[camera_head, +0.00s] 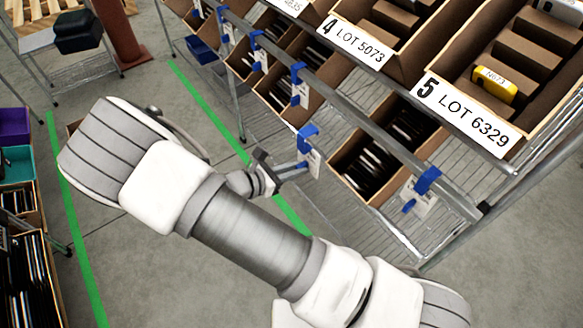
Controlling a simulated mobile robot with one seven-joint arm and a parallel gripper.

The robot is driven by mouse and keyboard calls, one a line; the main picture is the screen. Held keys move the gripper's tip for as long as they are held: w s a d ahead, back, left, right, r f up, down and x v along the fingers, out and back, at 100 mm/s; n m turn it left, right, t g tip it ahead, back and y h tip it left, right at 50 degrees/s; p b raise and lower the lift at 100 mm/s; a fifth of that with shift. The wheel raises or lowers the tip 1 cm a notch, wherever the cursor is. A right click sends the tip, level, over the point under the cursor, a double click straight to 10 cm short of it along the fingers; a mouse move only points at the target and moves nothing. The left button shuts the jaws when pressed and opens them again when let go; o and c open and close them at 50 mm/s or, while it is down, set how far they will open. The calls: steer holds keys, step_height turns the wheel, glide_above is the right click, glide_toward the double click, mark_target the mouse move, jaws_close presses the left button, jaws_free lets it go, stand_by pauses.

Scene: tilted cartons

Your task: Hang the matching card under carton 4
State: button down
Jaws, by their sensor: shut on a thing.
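Carton 4 (402,62) is tilted on the upper shelf at the top, with a white label reading "4 LOT 5073" (350,42). Below the cartons, a grey rail (345,115) carries several blue clips, with white cards at them. My gripper (300,166) is at the rail, lower left of carton 5's label, shut on a white card (314,160) just under a blue clip (307,137). The card's print is too small to read, and I cannot tell whether it hangs on the clip. Another card (418,202) is at a clip farther right.
Carton 5 (545,128), labelled "LOT 6329", holds a yellow device (495,85). Lower cartons (345,185) with dark thin items sit close behind the rail. A wire shelf (400,235) lies below. Left racks hold bins (14,128). Floor between green lines is clear.

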steer(key=w+d+f+b, duration=0.1)
steer(key=w+d+b, duration=0.4)
steer(key=w+d, duration=0.4)
steer(key=shift+d+f, duration=0.25)
steer(key=shift+d, duration=1.7)
stand_by(1.1)
steer(key=shift+w+f, duration=0.1)
steer(key=c, duration=0.8)
jaws_free()
steer(key=shift+a, duration=0.1)
